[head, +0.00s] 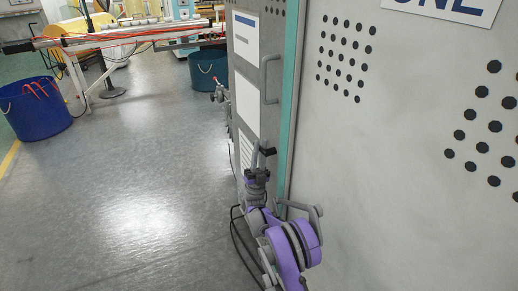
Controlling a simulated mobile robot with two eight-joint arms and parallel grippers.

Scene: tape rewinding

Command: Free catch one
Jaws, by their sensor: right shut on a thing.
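A large grey cabinet (345,150) with a sign (445,8) reading "ONE" fills the right side of the head view. My right gripper (262,154) is at the cabinet's front panel, below the bar handle. It is shut on a small grey lever-like part (255,158), which looks like the catch. The gripper and wrist partly hide this part, so how it sits on the panel cannot be made out. My left gripper is out of view.
A grey bar handle (264,80) stands out beside the teal edge strip (291,80). A small fitting with a red tip (217,92) juts from the cabinet's far edge. Blue tubs (36,110) and a workbench (135,38) stand behind.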

